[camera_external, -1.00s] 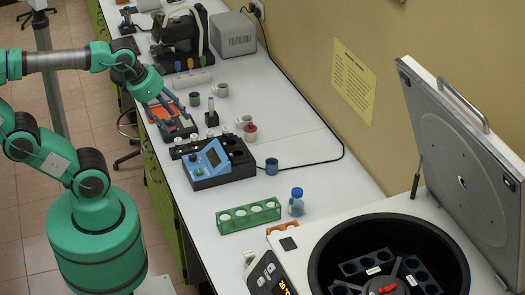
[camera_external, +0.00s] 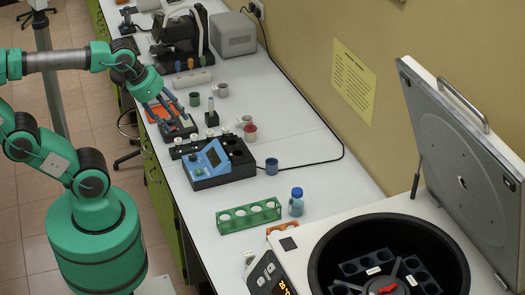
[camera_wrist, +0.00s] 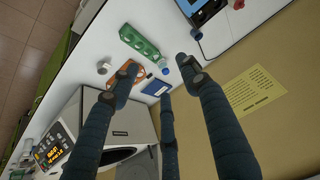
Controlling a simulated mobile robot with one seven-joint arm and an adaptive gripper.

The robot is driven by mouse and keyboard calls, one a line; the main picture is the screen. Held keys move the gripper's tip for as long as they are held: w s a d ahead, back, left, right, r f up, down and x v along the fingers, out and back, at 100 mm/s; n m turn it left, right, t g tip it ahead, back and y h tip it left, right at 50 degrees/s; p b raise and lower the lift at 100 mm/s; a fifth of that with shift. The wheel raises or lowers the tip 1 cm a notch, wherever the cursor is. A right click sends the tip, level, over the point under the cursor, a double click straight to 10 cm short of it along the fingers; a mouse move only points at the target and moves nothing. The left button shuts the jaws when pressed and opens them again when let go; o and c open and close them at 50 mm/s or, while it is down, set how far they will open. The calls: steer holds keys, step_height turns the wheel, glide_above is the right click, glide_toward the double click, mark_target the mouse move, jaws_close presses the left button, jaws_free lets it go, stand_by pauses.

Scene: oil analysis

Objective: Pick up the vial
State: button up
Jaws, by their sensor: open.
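A small clear vial with a blue cap and bluish contents (camera_external: 297,203) stands upright on the white bench, just right of the green rack (camera_external: 232,225). In the wrist view, the vial (camera_wrist: 163,66) lies between the spread fingers in the picture, beside the green rack (camera_wrist: 138,42), and is well beyond them. My gripper (camera_external: 170,108) is open and empty, over the far part of the bench near an orange and dark item, well away from the vial. In the wrist view, my gripper (camera_wrist: 160,72) shows its dark fingers apart. Whether they touch anything there is not clear.
A centrifuge (camera_external: 300,268) with its lid (camera_external: 462,165) raised stands at the near right. A blue and black instrument (camera_external: 212,165) sits between my gripper and the rack. Cups, including a blue one (camera_external: 272,166), stand nearby. The bench beside the wall is mostly clear.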

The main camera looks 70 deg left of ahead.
steer(key=w+a+f+g, duration=0.2)
steer(key=w+a+f, duration=0.1)
steer(key=w+a, duration=0.45)
steer(key=n+g+p, duration=0.2)
steer(key=n+g, duration=0.1)
steer(key=g, duration=0.1)
glide_above(178, 139)
step_height(178, 139, down, 21)
steer(key=shift+s, duration=0.15)
steer(key=shift+f+b, duration=0.65)
steer(key=shift+f, duration=3.6)
steer(key=shift+d+f+b, duration=0.15)
steer(key=shift+f+b, duration=0.4)
steer(key=shift+f, duration=2.05)
